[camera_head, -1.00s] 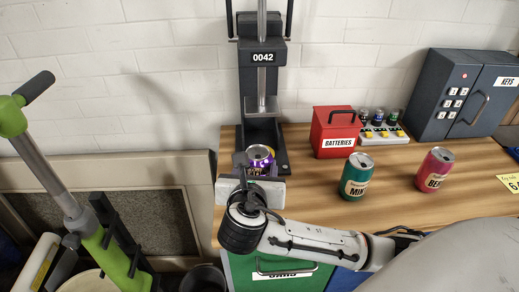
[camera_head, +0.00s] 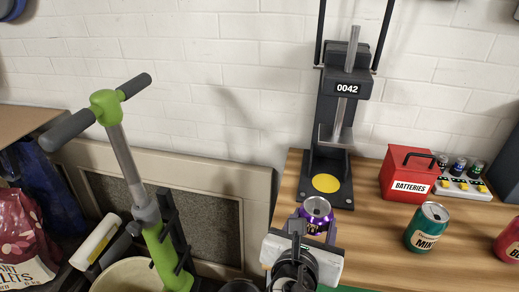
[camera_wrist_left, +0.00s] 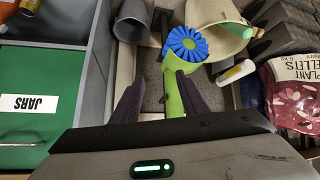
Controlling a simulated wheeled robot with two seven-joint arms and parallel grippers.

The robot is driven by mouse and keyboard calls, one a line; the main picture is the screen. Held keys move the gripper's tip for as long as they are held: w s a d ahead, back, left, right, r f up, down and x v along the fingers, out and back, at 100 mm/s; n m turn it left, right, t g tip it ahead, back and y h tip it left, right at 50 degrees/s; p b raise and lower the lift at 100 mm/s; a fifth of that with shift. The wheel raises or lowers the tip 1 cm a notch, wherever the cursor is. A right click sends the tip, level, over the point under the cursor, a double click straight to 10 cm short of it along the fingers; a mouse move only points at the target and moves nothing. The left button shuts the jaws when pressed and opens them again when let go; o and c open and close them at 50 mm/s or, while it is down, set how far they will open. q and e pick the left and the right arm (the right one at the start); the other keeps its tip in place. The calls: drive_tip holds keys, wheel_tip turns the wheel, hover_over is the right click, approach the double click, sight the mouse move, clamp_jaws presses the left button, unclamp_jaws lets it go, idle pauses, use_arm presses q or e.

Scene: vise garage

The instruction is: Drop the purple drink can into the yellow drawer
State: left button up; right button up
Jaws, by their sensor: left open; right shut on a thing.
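The purple drink can (camera_head: 317,212) stands upright between the fingers of my right gripper (camera_head: 316,228) in the head view. The gripper is shut on it, near the left end of the wooden bench, just in front of the press. The gripper hides the can's lower part, so I cannot tell whether it touches the bench. My left gripper (camera_wrist_left: 160,82) is open and empty in the left wrist view, pointing down above a green and blue scooter. No yellow drawer can be made out in the present views.
A black press (camera_head: 328,150) marked 0042 has a yellow disc on its base. A red batteries box (camera_head: 408,176), green can (camera_head: 427,227) and red can (camera_head: 510,242) stand to the right. A green JARS drawer (camera_wrist_left: 60,75) shows in the wrist view. The scooter (camera_head: 130,150) stands left.

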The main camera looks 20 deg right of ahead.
sight(310, 220)
drive_tip(key=s+a+r, duration=0.1)
drive_tip(key=s+a+r+n+t+y, duration=0.1)
drive_tip(key=r, duration=0.1)
drive_tip(key=a+r+n+y, duration=0.1)
drive_tip(key=r, duration=0.1)
drive_tip(key=shift+s+a+r+t, duration=0.1)
drive_tip(key=shift+s+r+t, duration=0.05)
drive_tip(key=shift+s+t, duration=0.2)
drive_tip(key=shift+s+r, duration=0.2)
drive_tip(key=shift+r, duration=0.2)
